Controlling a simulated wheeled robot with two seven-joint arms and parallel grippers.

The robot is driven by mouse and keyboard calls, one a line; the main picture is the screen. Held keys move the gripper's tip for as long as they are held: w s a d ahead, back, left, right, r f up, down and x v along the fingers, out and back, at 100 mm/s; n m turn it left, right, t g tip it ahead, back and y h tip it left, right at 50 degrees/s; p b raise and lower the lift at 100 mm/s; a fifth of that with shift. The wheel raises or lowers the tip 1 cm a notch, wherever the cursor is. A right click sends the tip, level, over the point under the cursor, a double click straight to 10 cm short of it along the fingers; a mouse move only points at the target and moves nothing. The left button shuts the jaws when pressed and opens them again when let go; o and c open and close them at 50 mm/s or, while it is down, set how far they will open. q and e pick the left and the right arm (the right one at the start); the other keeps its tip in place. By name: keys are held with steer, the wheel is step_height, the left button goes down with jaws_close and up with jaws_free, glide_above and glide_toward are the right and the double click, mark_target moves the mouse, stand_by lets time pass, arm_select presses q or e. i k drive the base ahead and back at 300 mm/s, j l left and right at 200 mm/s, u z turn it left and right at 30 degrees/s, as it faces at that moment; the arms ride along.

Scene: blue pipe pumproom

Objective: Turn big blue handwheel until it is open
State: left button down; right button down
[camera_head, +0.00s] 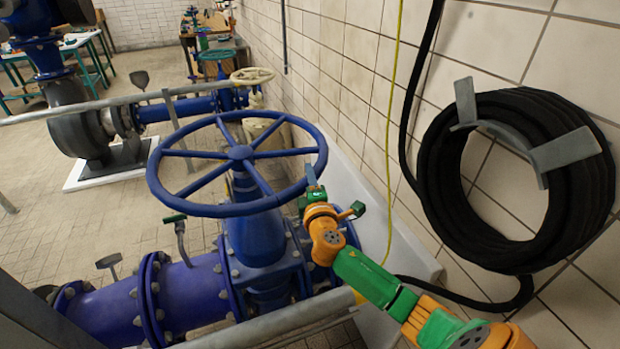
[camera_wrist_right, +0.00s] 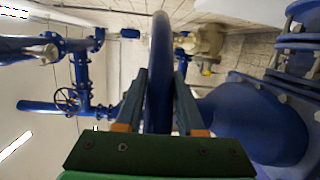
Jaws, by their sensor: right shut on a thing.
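The big blue handwheel (camera_head: 238,152) lies nearly flat, slightly tilted, on top of a blue valve (camera_head: 258,235) in the middle of the head view. Several spokes join its rim to the hub. My right gripper (camera_head: 312,181) is at the near right side of the rim, reaching up from below. In the right wrist view the rim (camera_wrist_right: 159,70) passes between the two fingers of my right gripper (camera_wrist_right: 159,100), which are shut on it. My left gripper is not in either view.
A black hose coil (camera_head: 515,170) hangs on the tiled wall at right. A grey rail (camera_head: 265,325) crosses in front of the valve. Open tiled floor lies left.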

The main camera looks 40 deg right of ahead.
mark_target(240, 158)
steer(key=i+u, duration=0.2)
steer(key=u, duration=0.45)
steer(key=l+u, duration=0.35)
steer(key=l, duration=0.5)
steer(key=i, duration=0.05)
